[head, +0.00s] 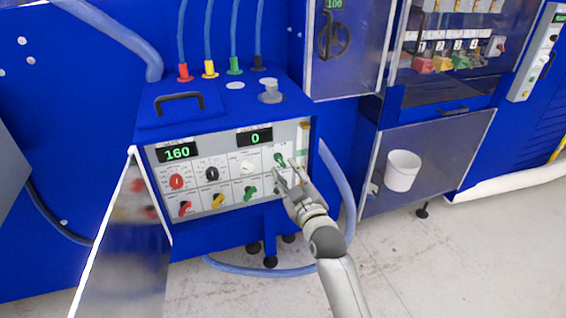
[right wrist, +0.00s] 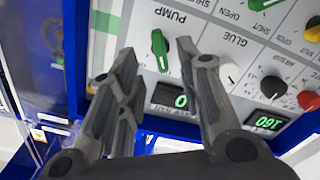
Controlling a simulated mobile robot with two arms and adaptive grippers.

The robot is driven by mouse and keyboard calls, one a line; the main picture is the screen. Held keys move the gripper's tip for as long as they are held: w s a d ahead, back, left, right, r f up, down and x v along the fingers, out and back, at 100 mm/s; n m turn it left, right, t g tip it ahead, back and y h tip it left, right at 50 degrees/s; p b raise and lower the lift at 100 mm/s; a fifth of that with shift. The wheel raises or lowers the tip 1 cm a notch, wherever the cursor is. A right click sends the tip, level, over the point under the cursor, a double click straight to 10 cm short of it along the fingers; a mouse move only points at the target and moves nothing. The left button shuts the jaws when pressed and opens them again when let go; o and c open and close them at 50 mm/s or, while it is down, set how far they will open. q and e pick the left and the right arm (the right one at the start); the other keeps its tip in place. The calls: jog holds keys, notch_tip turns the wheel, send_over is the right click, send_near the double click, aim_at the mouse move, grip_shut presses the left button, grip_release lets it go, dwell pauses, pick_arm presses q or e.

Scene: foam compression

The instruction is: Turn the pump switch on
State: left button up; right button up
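The pump switch is a green knob (right wrist: 160,48) by the word PUMP in the right wrist view. In the head view it is the upper-right green knob (head: 279,158) on the white control panel (head: 232,193), partly hidden by my gripper. My right gripper (head: 287,172) is in front of this knob. In the right wrist view my right gripper (right wrist: 160,62) is open, with one finger on each side of the knob and visible space between. I cannot tell whether either finger touches it. My left gripper is not in view.
Close by are a white knob (head: 247,167), a black knob (head: 212,173), a red knob (head: 177,181) and a lower row of coloured valve knobs (head: 250,192). Displays read 160 (head: 178,152) and 0 (head: 255,137). A white bucket (head: 402,170) is at right.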

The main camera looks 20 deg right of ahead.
aim_at(282, 163)
jog(key=shift+w+a, duration=0.1)
jog(key=shift+w, duration=2.55)
grip_shut()
